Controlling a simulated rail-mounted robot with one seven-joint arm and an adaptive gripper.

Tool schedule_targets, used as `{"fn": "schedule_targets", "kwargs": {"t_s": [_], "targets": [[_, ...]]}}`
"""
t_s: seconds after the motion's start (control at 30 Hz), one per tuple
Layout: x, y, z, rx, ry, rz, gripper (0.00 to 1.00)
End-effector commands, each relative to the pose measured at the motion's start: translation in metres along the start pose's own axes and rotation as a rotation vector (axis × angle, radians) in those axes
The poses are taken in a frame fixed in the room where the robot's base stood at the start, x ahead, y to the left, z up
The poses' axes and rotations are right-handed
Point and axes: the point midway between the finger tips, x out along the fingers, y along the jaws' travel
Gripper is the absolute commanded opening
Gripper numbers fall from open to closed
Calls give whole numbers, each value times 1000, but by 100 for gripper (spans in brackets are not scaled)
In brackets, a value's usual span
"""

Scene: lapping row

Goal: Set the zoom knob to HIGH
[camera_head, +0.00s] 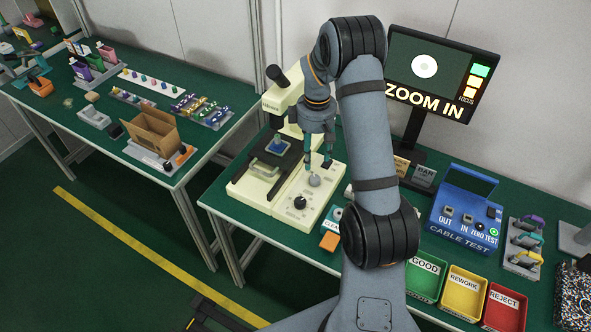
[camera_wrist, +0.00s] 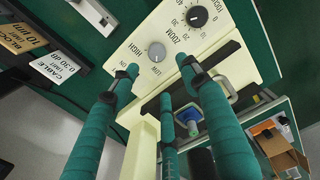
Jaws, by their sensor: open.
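The grey knob (camera_head: 315,180) is on the sloped front of the cream microscope base, and in the wrist view the grey knob (camera_wrist: 156,52) has the printed words HIGH and ZOOM close by. Its exact pointer direction is too small to tell. My gripper (camera_head: 318,164) is just above the grey knob, pointing down. In the wrist view my gripper (camera_wrist: 157,67) has teal fingers spread apart on either side of the knob, with nothing between them. The monitor (camera_head: 430,84) reads ZOOM IN and shows a white disc on dark green.
A black knob (camera_head: 300,202) with a numbered dial sits close to the grey one. The microscope (camera_head: 284,92) rises behind. An orange block (camera_head: 330,241), a blue cable tester (camera_head: 464,210) and green, yellow and red bins lie to the right. Two signs stand by the monitor.

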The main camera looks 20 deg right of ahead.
Motion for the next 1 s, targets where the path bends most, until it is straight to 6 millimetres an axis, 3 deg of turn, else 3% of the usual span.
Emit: {"fn": "schedule_targets", "kwargs": {"t_s": [0.5, 0.7, 1.0], "targets": [[82, -2, 2, 8, -1, -5, 46], [97, -1, 1, 7, 1, -2, 46], [99, 0, 1, 7, 2, -2, 45]]}}
